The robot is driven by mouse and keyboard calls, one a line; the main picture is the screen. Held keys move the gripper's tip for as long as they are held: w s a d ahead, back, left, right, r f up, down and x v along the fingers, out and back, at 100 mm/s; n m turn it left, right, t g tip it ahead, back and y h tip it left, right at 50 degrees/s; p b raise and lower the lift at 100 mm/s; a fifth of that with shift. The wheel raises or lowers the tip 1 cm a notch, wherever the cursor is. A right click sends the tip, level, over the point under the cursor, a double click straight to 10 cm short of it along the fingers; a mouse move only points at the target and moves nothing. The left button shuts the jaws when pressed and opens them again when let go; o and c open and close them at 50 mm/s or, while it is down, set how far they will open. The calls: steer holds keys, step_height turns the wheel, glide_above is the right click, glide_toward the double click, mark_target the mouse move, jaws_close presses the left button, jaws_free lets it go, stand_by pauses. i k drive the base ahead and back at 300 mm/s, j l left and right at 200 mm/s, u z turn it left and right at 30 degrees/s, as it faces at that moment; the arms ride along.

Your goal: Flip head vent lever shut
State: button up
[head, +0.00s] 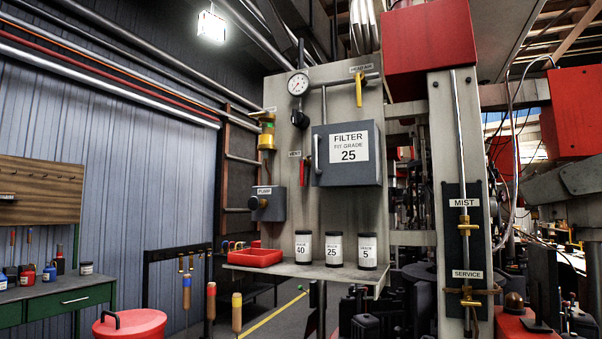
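A small red lever (302,173) sits beside a label (295,154) that seems to read VENT, on the grey panel just left of the filter box. The lever hangs roughly upright along a thin dark stem. A yellow lever (359,90) hangs down from the pipe at the panel's upper right, under a small label (359,69) too small to read surely. The filter box (347,178) is grey, closed, and marked FILTER FIT GRADE 25. My gripper is not in view.
A shelf (290,268) juts out below the panel with a red tray (255,257) and three dark canisters marked 40, 25 (333,250) and 5. A gauge (298,84) and pump box (266,204) are on the panel. A post (462,130) stands right.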

mark_target(302, 161)
steer(key=i+j, duration=0.15)
steer(key=j, duration=0.25)
steer(key=i+j+z, duration=0.1)
steer(key=j, duration=0.3)
steer(key=i+j+z, duration=0.1)
steer(key=j, duration=0.3)
steer(key=i+j, duration=0.25)
steer(key=j, duration=0.15)
steer(key=i+j+z, duration=0.1)
steer(key=j, duration=0.35)
